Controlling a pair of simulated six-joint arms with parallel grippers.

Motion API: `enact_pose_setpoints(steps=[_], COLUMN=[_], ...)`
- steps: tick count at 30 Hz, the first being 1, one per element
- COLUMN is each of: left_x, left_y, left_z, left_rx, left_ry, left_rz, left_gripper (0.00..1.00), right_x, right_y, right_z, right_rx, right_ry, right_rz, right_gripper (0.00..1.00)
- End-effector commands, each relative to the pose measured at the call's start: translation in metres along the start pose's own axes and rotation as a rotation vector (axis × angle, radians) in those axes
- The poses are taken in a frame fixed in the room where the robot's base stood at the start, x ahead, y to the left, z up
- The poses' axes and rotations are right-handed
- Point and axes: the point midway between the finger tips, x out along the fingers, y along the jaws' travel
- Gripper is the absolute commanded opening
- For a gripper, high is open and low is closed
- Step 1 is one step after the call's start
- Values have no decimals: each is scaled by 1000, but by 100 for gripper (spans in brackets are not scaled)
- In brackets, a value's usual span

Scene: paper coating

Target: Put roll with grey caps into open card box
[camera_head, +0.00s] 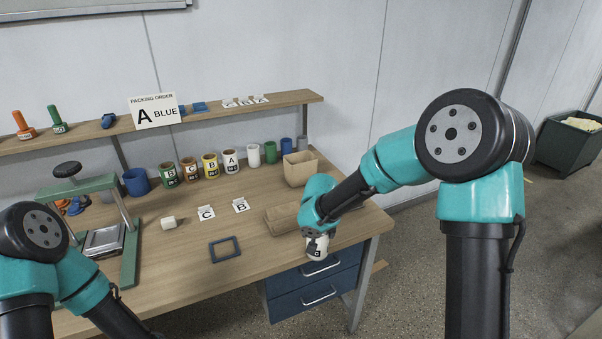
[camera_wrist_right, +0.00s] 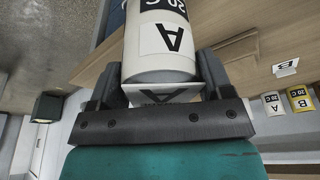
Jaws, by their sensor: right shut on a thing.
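My right gripper (camera_head: 313,234) is shut on a white tin (camera_head: 317,248) with a black-and-white "A" label, held near the table's right front edge. In the right wrist view the tin (camera_wrist_right: 160,50) reads "A" and "20 C" between the fingers (camera_wrist_right: 162,85), with a white "A" card (camera_wrist_right: 165,93) close by. A small cream roll (camera_head: 168,223) lies on the table; I cannot tell whether its caps are grey. An open-topped tan card box (camera_head: 299,172) stands at the back right. My left gripper is out of view.
Labelled tins (camera_head: 209,165) and coloured cups (camera_head: 270,153) line the back of the wooden table (camera_head: 185,258). Cards "C" (camera_head: 206,212) and "B" (camera_head: 240,205), a dark blue frame (camera_head: 225,249) and a green press (camera_head: 103,185) occupy the table.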

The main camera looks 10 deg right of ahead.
Motion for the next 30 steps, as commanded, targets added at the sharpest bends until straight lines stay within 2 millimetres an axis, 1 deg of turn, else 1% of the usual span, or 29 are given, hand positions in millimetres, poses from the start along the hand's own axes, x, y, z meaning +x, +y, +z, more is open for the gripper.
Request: enact_pose_setpoints(steps=[5, 8, 11, 15, 18, 21, 25, 27, 30], left_x=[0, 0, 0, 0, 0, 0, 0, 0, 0], left_y=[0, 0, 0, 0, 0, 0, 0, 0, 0], left_z=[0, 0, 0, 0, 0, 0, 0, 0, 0], left_rx=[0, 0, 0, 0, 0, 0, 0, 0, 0], left_ry=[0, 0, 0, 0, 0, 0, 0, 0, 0], left_rz=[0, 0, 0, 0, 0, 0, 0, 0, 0], left_gripper=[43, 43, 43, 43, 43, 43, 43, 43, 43], right_x=[-7, -20, -41, -80, -109, -133, -153, -158, -159], right_y=[0, 2, 3, 6, 7, 8, 8, 8, 8], right_z=[-3, -8, -14, -21, -22, -22, -19, -19, -18], right_rx=[-9, -27, -61, -126, -177, -226, -271, -284, -290], right_ry=[5, 12, 19, 23, 19, 13, 6, 4, 1], right_rz=[1, 1, -1, -12, -28, -49, -72, -79, -81], right_gripper=[10, 10, 10, 10, 10, 10, 10, 10, 10])
